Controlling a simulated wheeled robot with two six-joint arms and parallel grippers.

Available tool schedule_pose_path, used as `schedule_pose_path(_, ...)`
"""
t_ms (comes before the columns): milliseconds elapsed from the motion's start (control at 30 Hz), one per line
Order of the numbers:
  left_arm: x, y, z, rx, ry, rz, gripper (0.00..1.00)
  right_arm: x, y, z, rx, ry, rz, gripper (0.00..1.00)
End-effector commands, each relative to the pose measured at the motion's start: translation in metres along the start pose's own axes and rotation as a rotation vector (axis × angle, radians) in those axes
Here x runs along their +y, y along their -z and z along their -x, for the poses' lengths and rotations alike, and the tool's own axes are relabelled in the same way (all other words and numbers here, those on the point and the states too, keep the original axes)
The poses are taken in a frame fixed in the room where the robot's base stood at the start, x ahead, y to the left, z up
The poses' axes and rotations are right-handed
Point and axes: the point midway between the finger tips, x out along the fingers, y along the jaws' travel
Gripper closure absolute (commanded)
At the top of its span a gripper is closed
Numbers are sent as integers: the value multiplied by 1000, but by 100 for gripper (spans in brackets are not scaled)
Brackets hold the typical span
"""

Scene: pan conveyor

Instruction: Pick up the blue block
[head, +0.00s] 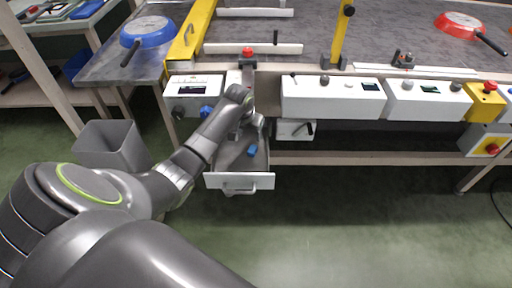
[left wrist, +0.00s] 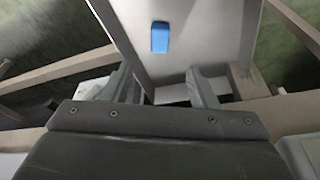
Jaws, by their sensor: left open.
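The blue block (head: 253,151) lies on the floor of an open drawer (head: 240,181) under the bench. In the left wrist view the blue block (left wrist: 160,37) lies ahead of the fingertips, near the middle of the picture. My left gripper (head: 250,132) is over the back part of the drawer, apart from the block. In the left wrist view the two fingers of my left gripper (left wrist: 160,82) are spread with nothing between them. My right gripper is not in view.
The drawer's front panel has a handle (head: 241,189). White control boxes (head: 333,98) line the bench edge above. A grey bin (head: 111,146) stands left of the drawer. A blue pan (head: 148,31) and a red pan (head: 461,22) lie higher up. The green floor right of the drawer is clear.

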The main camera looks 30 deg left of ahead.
Motion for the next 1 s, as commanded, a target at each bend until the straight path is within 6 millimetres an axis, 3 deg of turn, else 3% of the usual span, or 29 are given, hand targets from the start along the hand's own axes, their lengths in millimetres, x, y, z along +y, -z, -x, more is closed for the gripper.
schedule_pose_path(300,0,-1,-45,-3,0,0,46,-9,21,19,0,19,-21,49)
schedule_pose_path(667,0,0,-61,-1,0,-1,46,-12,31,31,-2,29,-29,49)
schedule_pose_path(1000,1,-2,-94,-1,0,0,46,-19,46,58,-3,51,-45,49)
